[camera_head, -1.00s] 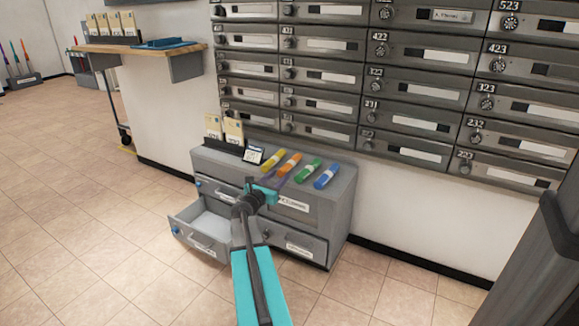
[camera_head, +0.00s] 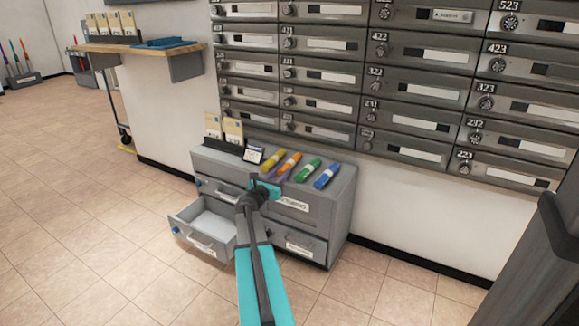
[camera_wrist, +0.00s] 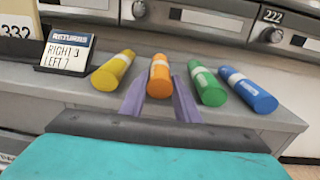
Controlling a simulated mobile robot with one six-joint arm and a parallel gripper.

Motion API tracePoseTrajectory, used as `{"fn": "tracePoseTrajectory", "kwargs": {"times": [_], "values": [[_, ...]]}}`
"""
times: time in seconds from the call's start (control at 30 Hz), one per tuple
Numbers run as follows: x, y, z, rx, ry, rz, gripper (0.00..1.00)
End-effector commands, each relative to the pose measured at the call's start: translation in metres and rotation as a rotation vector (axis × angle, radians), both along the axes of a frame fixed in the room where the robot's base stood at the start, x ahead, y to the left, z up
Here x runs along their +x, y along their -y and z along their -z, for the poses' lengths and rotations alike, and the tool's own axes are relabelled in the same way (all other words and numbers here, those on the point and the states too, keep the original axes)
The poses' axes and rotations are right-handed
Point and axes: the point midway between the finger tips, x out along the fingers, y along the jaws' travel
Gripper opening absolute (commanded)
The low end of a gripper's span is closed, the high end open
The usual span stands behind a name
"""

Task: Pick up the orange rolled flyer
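The orange rolled flyer (camera_head: 290,163) lies on the grey cabinet top (camera_head: 343,183), between a yellow roll (camera_head: 272,159) and a green roll (camera_head: 307,170). In the wrist view the orange flyer (camera_wrist: 159,73) has a white band and its near end faces me. My gripper (camera_wrist: 159,88) is open, with one purple finger on each side of the flyer's near end. Gaps show between the fingers and the roll. In the head view my gripper (camera_head: 273,178) is over the cabinet's front part, its fingers small and partly hidden.
A blue roll (camera_wrist: 248,91) lies right of the green one. A small sign (camera_wrist: 66,51) stands left of the yellow roll. Mailboxes (camera_head: 400,80) line the wall behind. A lower left drawer (camera_head: 205,228) is pulled out. Floor is clear at left.

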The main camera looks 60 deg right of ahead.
Motion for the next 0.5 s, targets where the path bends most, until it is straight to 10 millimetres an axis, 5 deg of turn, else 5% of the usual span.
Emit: {"fn": "tracePoseTrajectory", "kwargs": {"times": [0.5], "values": [[0.0001,-0.0002,-0.0046,0.000,0.000,0.000,0.07]]}}
